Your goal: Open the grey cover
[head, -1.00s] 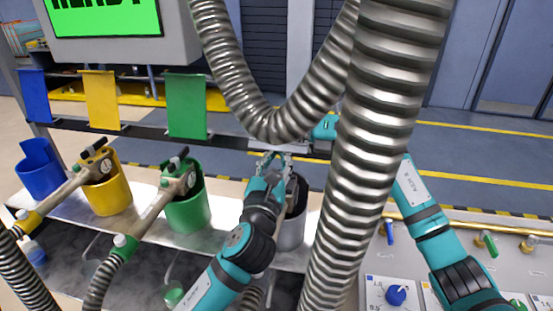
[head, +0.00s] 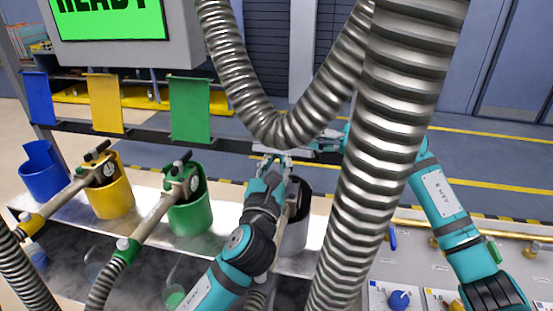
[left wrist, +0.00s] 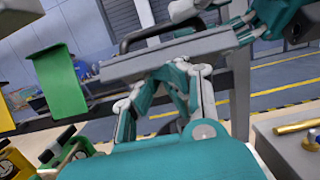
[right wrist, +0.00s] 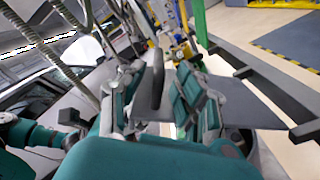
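The grey cover (head: 320,147) is a flat plate, seen nearly edge-on behind the hanging hose in the head view. In the left wrist view the cover (left wrist: 170,58) spans above my left fingers, with a dark handle (left wrist: 160,34) on it. My left gripper (head: 273,160) is just below the cover's edge, fingers apart; contact is unclear. My right gripper (right wrist: 152,95) has its fingers spread, with the cover (right wrist: 240,105) beside them and the handle (right wrist: 157,78) between them.
Thick metal hoses (head: 385,150) hang across the middle. Blue (head: 35,95), yellow (head: 105,103) and green (head: 190,110) covers stand upright on the rail, with matching containers below. A knob panel (head: 385,290) is at lower right.

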